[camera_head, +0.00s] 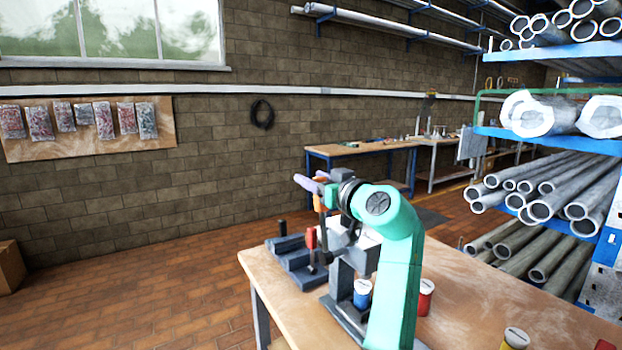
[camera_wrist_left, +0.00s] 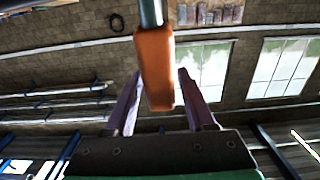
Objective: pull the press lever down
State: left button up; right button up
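The press lever shows as an orange grip (camera_head: 320,203) on a dark rod in the head view, standing roughly upright above the bench. In the left wrist view the orange grip (camera_wrist_left: 155,70) hangs from a metal rod in the middle. My left gripper (camera_head: 309,185) has purple fingers at the top of the grip. In the left wrist view its fingers (camera_wrist_left: 160,78) stand apart on either side of the grip, with a clear gap on the right. Contact on the left side cannot be told. My green arm hides part of the press (camera_head: 343,282). My right gripper is not in view.
The wooden bench (camera_head: 470,305) carries a dark grey fixture (camera_head: 290,250), a red-topped handle (camera_head: 311,238), a blue container (camera_head: 362,292) and a red container (camera_head: 425,296). A pipe rack (camera_head: 550,140) stands at the right.

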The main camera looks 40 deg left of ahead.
pick_arm(q)
grip_shut()
dwell(0.4)
dwell(0.8)
